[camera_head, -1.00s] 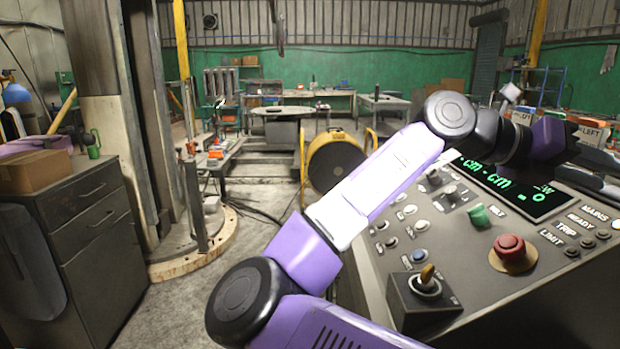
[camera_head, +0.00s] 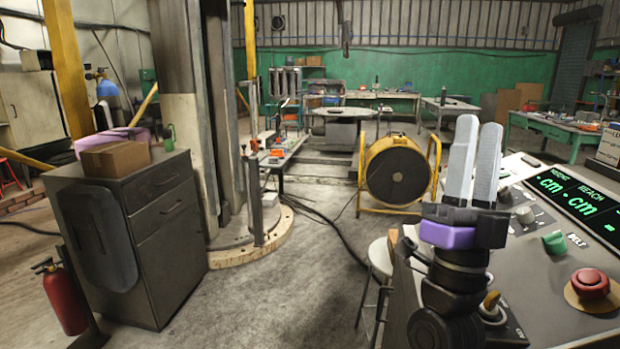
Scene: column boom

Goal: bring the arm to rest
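My gripper (camera_head: 474,140) is at the right of the head view, in front of the control console (camera_head: 535,262). Its two long grey fingers point up and stand side by side with a narrow gap between their tips. Nothing shows between them. The purple and black wrist below is upright and hides part of the console's left side. The rest of my arm is out of the picture below.
The console carries a red button (camera_head: 590,283), a green switch (camera_head: 554,243) and a lit display (camera_head: 580,198). A stool (camera_head: 380,258) stands at its left. A grey cabinet (camera_head: 130,230) with a cardboard box (camera_head: 115,158) and a fire extinguisher (camera_head: 65,300) are at left.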

